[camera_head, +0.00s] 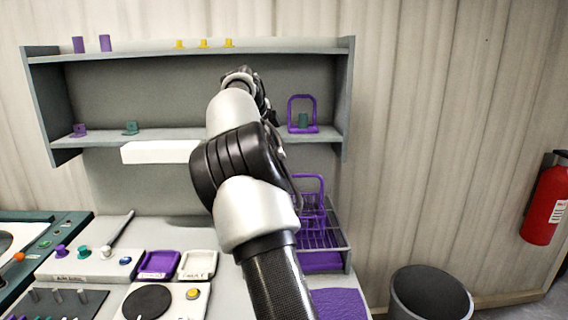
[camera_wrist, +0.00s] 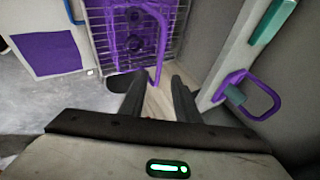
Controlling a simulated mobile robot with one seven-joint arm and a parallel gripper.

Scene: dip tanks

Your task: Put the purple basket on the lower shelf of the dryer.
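The purple basket (camera_wrist: 132,18) stands in the wire rack of the dryer (camera_head: 335,243), with its tall loop handle (camera_head: 308,178) upright. In the wrist view the handle (camera_wrist: 161,45) rises toward my gripper (camera_wrist: 158,80). My gripper's two dark fingers are spread, and the handle's end shows between the tips. I cannot tell how far apart in depth they are, but nothing is clamped. In the head view my arm hides the gripper and part of the basket. A purple panel (camera_head: 320,261) lies under the rack.
A purple loop-handled holder with a teal block (camera_head: 302,129) stands on the wall shelf above the dryer, close right of my fingers in the wrist view (camera_wrist: 262,112). A white box (camera_head: 155,152) sticks out under that shelf. A grey bin (camera_head: 430,295) stands right.

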